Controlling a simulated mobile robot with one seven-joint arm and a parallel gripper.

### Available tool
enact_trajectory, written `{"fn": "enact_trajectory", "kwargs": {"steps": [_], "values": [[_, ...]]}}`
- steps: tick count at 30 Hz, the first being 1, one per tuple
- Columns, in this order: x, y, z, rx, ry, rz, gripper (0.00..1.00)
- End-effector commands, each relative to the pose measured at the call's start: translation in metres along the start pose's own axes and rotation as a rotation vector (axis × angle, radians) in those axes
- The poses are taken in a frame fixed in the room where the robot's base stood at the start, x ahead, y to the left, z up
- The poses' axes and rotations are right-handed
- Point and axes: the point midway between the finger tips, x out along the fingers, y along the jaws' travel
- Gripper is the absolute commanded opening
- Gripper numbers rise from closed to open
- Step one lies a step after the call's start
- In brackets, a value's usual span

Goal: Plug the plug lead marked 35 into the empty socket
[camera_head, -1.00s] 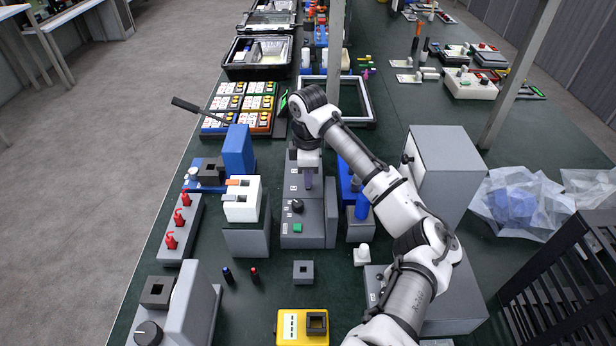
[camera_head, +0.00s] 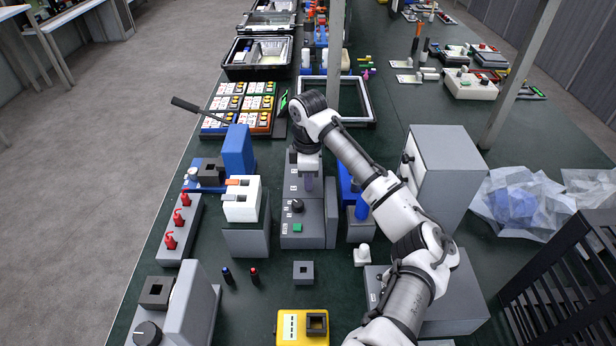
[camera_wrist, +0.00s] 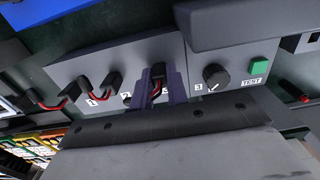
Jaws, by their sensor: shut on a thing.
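My gripper (camera_wrist: 156,92) is shut on a black plug (camera_wrist: 157,74) with a red and black lead, close against the grey socket panel (camera_wrist: 205,117) by the label 2. I cannot read 35 on it. I cannot tell whether the plug is seated in a hole or just in front of one. Two other black plugs with red leads stand to the left, one (camera_wrist: 112,80) near the label 1. A dark spot beside the 2 is partly hidden. In the head view my gripper (camera_head: 309,183) is over the grey test unit (camera_head: 288,241), and its plug is hidden.
A black knob (camera_wrist: 215,76) by the label 3 and a green TEST button (camera_wrist: 259,67) are right of my fingers. In the head view, a white block on a grey stand (camera_head: 243,239) is left of the unit and a blue part (camera_head: 362,208) is right.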

Motion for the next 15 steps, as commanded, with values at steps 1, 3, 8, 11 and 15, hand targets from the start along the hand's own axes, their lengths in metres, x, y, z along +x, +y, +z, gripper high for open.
{"fn": "enact_trajectory", "kwargs": {"steps": [1, 3, 8, 11, 15], "values": [[0.0009, 0.0, -0.0001, 0.0, 0.0, 0.0, 0.0], [0.0018, 0.0, -0.0001, 0.0, 0.0, 0.0, 0.0], [0.0019, 0.0, -0.0001, 0.0, 0.0, 0.0, 0.3], [0.0019, 0.0, -0.0001, 0.0, 0.0, 0.0, 0.41], [0.0019, 0.0, -0.0001, 0.0, 0.0, 0.0, 0.41]]}}
